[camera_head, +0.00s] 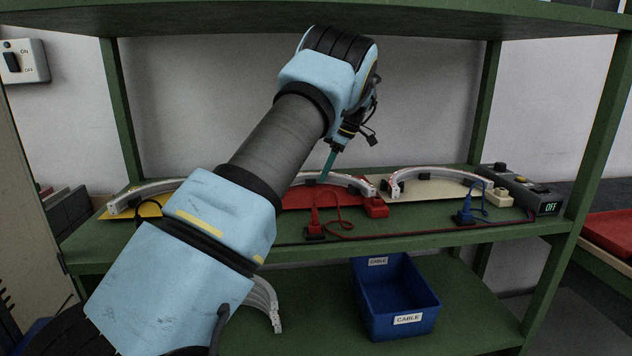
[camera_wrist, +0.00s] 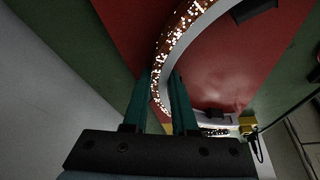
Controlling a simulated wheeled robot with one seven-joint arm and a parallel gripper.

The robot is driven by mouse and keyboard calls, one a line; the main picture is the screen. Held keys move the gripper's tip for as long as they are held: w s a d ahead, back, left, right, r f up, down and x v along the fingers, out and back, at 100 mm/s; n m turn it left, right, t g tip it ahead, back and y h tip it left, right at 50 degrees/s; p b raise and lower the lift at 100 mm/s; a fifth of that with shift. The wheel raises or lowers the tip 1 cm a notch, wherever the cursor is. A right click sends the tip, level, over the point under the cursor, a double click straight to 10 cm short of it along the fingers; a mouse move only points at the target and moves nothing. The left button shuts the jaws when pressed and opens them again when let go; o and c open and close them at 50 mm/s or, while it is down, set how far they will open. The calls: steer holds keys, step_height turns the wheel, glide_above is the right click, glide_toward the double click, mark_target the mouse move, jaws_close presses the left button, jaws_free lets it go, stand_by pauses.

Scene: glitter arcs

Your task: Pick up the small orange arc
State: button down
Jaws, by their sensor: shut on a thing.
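A silvery arc with an orange-brown, white-sparkling face stands over the red mat; it is the middle arc (camera_head: 352,180) on the green shelf. In the wrist view the arc (camera_wrist: 180,32) curves down between the teal fingers of my gripper (camera_wrist: 162,80). My gripper (camera_head: 329,166) reaches down to the arc from above and is shut on it. The fingers and my arm hide part of the arc. I cannot tell whether it is still touching the mat (camera_wrist: 245,65).
Another arc stands at left on a yellow mat (camera_head: 150,208), and another arc (camera_head: 440,172) at right on a beige mat. Red (camera_head: 314,228) and blue (camera_head: 465,215) plugs with cables lie in front. A grey control box (camera_head: 525,190) is at right. A blue bin (camera_head: 395,300) is below.

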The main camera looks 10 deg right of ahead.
step_height(320, 180, up, 10)
steer(key=shift+b, duration=0.3)
